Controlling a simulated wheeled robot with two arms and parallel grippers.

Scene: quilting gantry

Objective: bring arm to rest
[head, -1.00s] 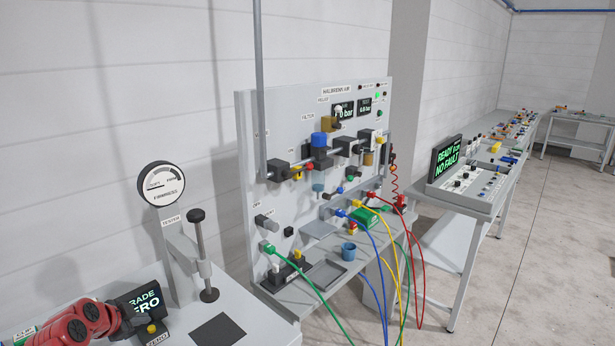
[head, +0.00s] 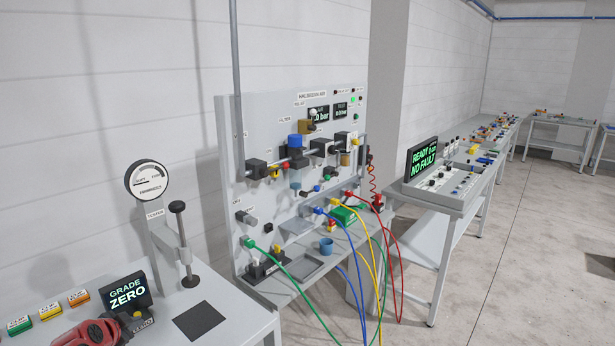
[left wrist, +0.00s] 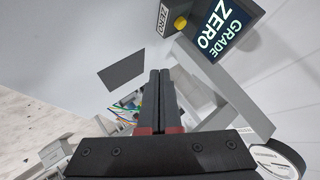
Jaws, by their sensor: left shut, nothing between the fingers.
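My left gripper (head: 122,326) is at the bottom left of the head view, low by the grade display, with its red wrist part cut by the frame edge. The left wrist view shows its two black fingers (left wrist: 160,75) together, with nothing between them. The display (head: 127,292) reads "GRADE ZERO" and has a yellow zero button beside it. In the left wrist view the display (left wrist: 215,28) is at the top right, apart from the fingers. My right gripper is not in view.
A firmness tester (head: 180,235) with a round dial stands behind a dark pad (head: 199,321) on the bench. Several coloured clip blocks (head: 50,311) lie at left. An air panel (head: 262,215) with coloured hoses stands beyond. Open floor (head: 520,260) is at right.

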